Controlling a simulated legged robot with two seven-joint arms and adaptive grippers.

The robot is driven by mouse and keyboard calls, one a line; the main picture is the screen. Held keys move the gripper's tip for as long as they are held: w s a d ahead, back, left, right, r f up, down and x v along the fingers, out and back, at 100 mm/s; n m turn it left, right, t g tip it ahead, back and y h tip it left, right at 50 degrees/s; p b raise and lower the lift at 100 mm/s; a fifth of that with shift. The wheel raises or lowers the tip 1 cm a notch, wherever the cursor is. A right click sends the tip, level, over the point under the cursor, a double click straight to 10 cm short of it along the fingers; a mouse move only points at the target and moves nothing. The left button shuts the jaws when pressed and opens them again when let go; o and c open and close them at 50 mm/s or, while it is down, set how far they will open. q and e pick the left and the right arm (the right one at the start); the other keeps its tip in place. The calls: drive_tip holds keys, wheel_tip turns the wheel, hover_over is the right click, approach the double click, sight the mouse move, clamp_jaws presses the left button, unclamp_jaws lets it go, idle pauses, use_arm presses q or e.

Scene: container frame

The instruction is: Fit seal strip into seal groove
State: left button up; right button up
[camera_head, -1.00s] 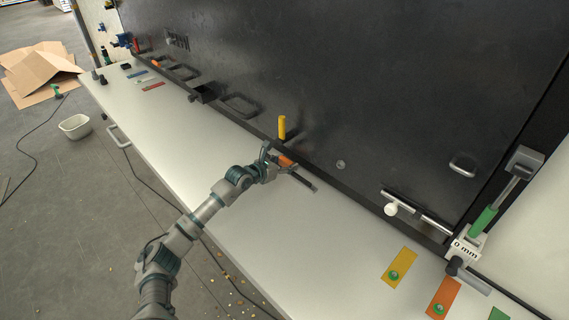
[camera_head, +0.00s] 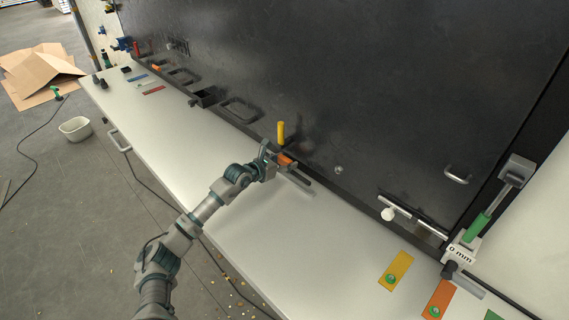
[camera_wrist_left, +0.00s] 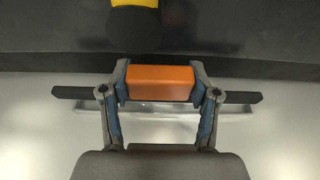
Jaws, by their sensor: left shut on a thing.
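My left gripper (camera_head: 278,158) is shut on an orange block (camera_head: 287,160) joined to a dark strip (camera_head: 302,182), which looks like the seal strip. In the left wrist view the orange block (camera_wrist_left: 160,83) fills the space between the two fingers (camera_wrist_left: 160,90). The dark strip's ends (camera_wrist_left: 240,97) stick out on both sides. The strip appears raised above the white bench, near the foot of the black panel. A pale, clear-edged band shows under the strip in the wrist view; I cannot tell if it is the seal groove. My right gripper is not in view.
A yellow peg (camera_head: 281,132) stands just behind the gripper. The black panel (camera_head: 350,90) rises behind the bench (camera_head: 165,130). The bench left of the gripper is mostly clear.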

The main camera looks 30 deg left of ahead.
use_arm(q)
drive_tip(key=shift+d+r+p, duration=0.1)
drive_tip(key=shift+r+p, duration=0.2)
drive_tip(key=shift+r, duration=0.35)
drive_tip(key=shift+f, duration=0.1)
drive_tip(key=shift+f, duration=0.15)
drive_tip(key=shift+d+f+b, duration=0.25)
drive_tip(key=shift+f+b, duration=0.4)
drive_tip(key=shift+f, duration=0.2)
drive_tip(key=shift+w+d+f, duration=0.1)
drive_tip(key=shift+d+f, duration=0.05)
drive_tip(key=shift+f, duration=0.35)
drive_tip(key=shift+d, duration=0.1)
drive_tip(key=shift+f+b, duration=0.95)
drive_tip(key=shift+f, duration=0.2)
